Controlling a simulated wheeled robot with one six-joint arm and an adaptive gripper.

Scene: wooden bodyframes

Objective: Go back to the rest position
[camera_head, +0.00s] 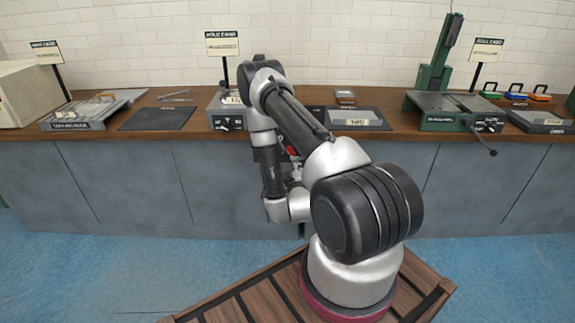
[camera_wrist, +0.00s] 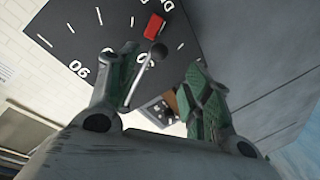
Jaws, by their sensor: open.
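My arm rises from a slatted wooden platform (camera_head: 250,301) and reaches towards the workbench in the head view. Its end is mostly hidden behind my own arm links there. In the wrist view, my gripper (camera_wrist: 165,85) shows its two green-padded fingers spread apart. A thin lever with a dark ball knob (camera_wrist: 158,50) appears between the fingers, nearer the left one. I cannot tell whether the finger touches it. Behind it is a dark panel (camera_wrist: 85,30) with white marks, numbers and a red piece (camera_wrist: 154,26).
The wooden bench (camera_head: 400,130) carries a grey machine (camera_head: 226,112) behind my arm and a green machine (camera_head: 445,110) with a protruding lever at right. Blue floor (camera_head: 90,265) is clear at left.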

